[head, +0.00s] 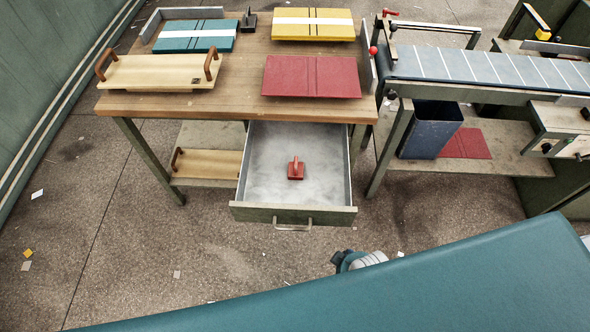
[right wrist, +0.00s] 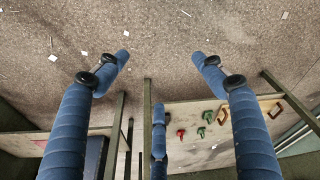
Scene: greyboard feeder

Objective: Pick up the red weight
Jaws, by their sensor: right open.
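The red weight (head: 296,169) is a small square block with an upright handle. It stands on the floor of the open grey drawer (head: 265,211) under the wooden table, near the drawer's middle. In the right wrist view my right gripper (right wrist: 160,72) has its blue fingers spread wide with nothing between them. In the head view only a small part of what looks like my right arm or gripper shows, in front of the drawer and to its right, apart from the weight. My left gripper is not in view.
The table (head: 235,104) carries a pale handled board (head: 155,72), teal, yellow and red covers (head: 312,76), and a black weight (head: 249,20). A conveyor (head: 480,66) and blue bin (head: 430,130) stand right. The wrist view shows a shelf (right wrist: 190,158) with small red and green items.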

